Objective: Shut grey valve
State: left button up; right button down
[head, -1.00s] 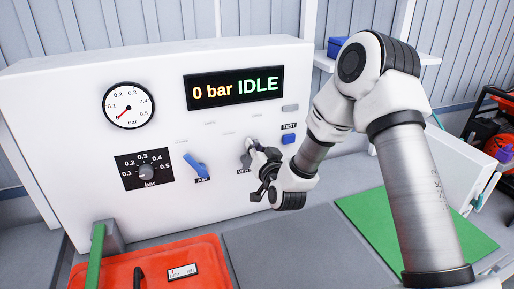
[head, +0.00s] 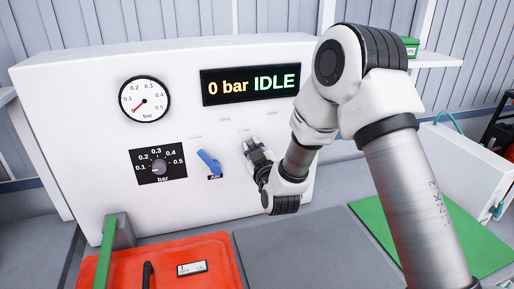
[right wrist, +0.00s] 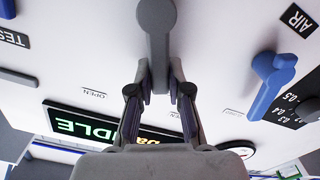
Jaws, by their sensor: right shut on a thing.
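The grey valve lever (right wrist: 157,45) is on the white panel (head: 85,90). In the right wrist view, which is turned over, it runs from a round hub at the top edge down between my fingers. My right gripper (head: 251,146) is shut on the lever; its fingertips (right wrist: 159,80) lie on either side of the lever's free end. In the head view the gripper hides most of the lever and its label. My left gripper is not in view.
The blue AIR valve (head: 209,162) stands beside it, tilted. The display (head: 251,84) reads 0 bar IDLE. A gauge (head: 144,99) and a pressure knob (head: 159,166) are further left. An orange case (head: 190,252) and a green mat (head: 430,230) lie in front.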

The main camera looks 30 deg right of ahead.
jog(key=shift+a+f+n, duration=0.15)
jog(key=shift+a+n, duration=0.05)
jog(key=shift+n, duration=0.3)
jog(key=c, duration=1.1)
grip_release()
jog(key=shift+w, duration=0.1)
jog(key=shift+f, duration=0.1)
jog(key=v, duration=0.7)
jog(key=shift+s, duration=0.2)
